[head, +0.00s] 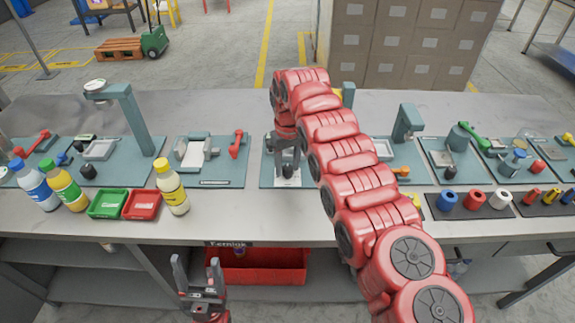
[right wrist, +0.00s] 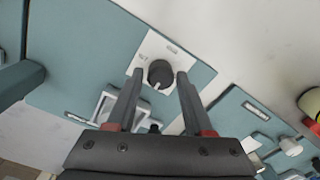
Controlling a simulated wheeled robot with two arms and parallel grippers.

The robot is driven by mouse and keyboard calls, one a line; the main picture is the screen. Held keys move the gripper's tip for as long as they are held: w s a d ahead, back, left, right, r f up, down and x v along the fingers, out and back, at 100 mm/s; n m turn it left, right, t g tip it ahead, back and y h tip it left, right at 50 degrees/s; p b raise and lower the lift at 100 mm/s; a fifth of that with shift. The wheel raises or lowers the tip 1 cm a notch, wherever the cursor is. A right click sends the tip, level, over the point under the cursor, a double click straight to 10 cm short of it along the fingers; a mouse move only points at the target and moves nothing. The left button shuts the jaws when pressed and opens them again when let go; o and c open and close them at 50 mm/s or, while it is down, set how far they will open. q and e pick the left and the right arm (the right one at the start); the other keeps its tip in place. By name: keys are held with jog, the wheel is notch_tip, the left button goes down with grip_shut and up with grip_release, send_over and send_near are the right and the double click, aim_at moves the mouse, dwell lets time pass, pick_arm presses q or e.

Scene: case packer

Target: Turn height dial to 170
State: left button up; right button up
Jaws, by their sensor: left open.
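The height dial (right wrist: 160,73) is a dark round knob on a white plate (right wrist: 150,49), on a teal panel. A pale pointer mark shows on its lower side in the right wrist view; its scale is too small to read. My right gripper (right wrist: 160,75) points at the dial, its two fingers apart on either side of the knob with a small gap visible. In the head view my right gripper (head: 287,164) hangs over the teal station in the middle of the bench and partly hides the dial. My left gripper (head: 196,268) is open and empty in front of the bench.
Other teal stations line the bench (head: 240,204). Bottles, a green tray (head: 108,204) and a red tray (head: 142,205) stand at left. Colored rolls (head: 473,200) lie at right. A red bin (head: 262,265) sits below. My right arm hides part of the station.

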aim_at(287, 167)
jog(key=shift+o, duration=0.9)
jog(key=shift+r, duration=0.1)
notch_tip(287, 167, up, 5)
jog(key=shift+f+p, duration=0.15)
jog(key=shift+p, duration=0.9)
notch_tip(287, 167, up, 12)
jog(key=p, duration=1.3)
jog(key=shift+d+r, duration=0.2)
jog(key=shift+r, duration=0.05)
jog(key=shift+f, duration=0.1)
